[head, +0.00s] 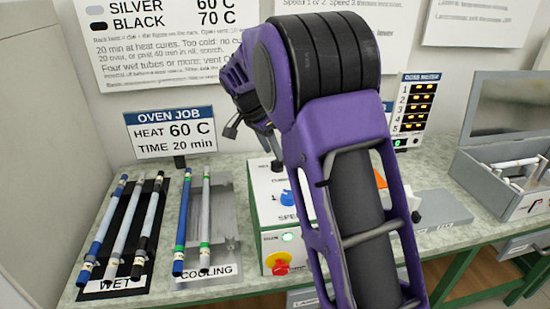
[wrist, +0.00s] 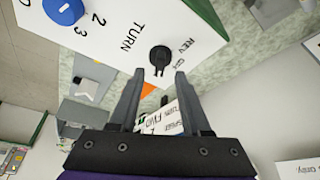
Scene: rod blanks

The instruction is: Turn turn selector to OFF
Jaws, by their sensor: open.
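The turn selector (wrist: 159,54) is a black knob on a white control box (wrist: 110,30) in the wrist view. "TURN" is printed left of it and "REV" right of it; a further label beside it is too small to read surely. A narrow part of the knob points toward my gripper. I cannot tell which position it is set to. My gripper (wrist: 160,74) is open, with its two fingertips on either side of the knob's lower end. Contact cannot be told. In the head view my arm hides the selector; the control box (head: 268,182) shows partly.
A blue speed knob (wrist: 63,10) sits on the same box. The head view shows a red-and-yellow stop button (head: 280,263) and a green light (head: 288,238). Wet rods on a black rack (head: 110,283), a cooling rack (head: 222,225) and a grey open case (head: 480,185) stand around.

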